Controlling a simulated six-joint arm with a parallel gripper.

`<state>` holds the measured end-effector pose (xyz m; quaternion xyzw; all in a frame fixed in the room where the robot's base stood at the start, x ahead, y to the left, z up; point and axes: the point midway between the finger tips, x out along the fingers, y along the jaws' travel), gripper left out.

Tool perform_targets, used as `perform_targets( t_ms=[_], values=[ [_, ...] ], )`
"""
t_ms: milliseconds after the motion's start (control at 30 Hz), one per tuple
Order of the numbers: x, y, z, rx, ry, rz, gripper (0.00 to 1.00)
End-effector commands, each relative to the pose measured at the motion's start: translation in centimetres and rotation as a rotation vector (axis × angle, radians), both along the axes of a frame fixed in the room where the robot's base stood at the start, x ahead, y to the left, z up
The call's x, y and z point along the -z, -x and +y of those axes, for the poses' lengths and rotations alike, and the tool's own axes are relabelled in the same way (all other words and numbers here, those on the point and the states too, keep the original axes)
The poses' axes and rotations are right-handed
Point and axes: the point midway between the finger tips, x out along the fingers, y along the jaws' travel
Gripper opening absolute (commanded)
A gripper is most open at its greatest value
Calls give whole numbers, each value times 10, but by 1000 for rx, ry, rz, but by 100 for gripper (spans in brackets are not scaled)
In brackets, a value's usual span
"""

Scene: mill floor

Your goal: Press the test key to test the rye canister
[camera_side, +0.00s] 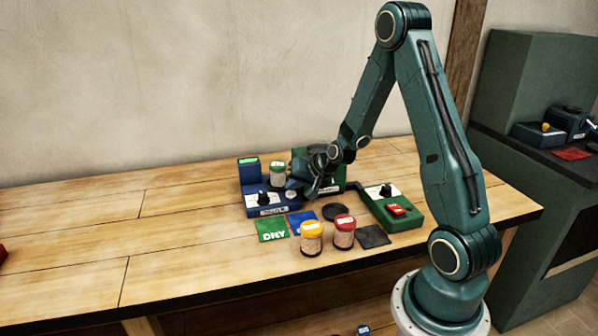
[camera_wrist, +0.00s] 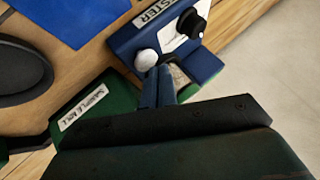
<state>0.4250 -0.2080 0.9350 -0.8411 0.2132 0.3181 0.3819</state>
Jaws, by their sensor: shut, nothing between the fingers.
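The blue tester (camera_side: 265,211) stands at the back of the bench, its small screen (camera_side: 248,161) lit green. A canister with a green lid (camera_side: 277,167) is on it; I cannot read which grain it holds. In the wrist view, the tester (camera_wrist: 125,42) shows a round white key (camera_wrist: 146,60) and a black knob (camera_wrist: 192,23) on a white dial plate. My gripper (camera_wrist: 158,72) is shut and empty, its blue fingertips right beside the white key; whether they touch it I cannot tell. In the side view my gripper (camera_side: 302,190) is at the tester's right side.
A green sample mill (camera_wrist: 95,112) stands close by my gripper. Yellow-lidded (camera_side: 311,240) and red-lidded (camera_side: 344,234) canisters stand in front. A green device with a red switch (camera_side: 396,210), a black disc (camera_side: 335,211) and a green "DRY" mat (camera_side: 271,230) lie near.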

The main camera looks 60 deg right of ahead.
Motion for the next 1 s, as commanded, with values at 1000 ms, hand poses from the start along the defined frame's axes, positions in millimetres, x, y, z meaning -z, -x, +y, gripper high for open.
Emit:
perform_targets(
  t_ms=[1000],
  values=[
    [-31,-1,0,0,2,-5,0]
  ],
)
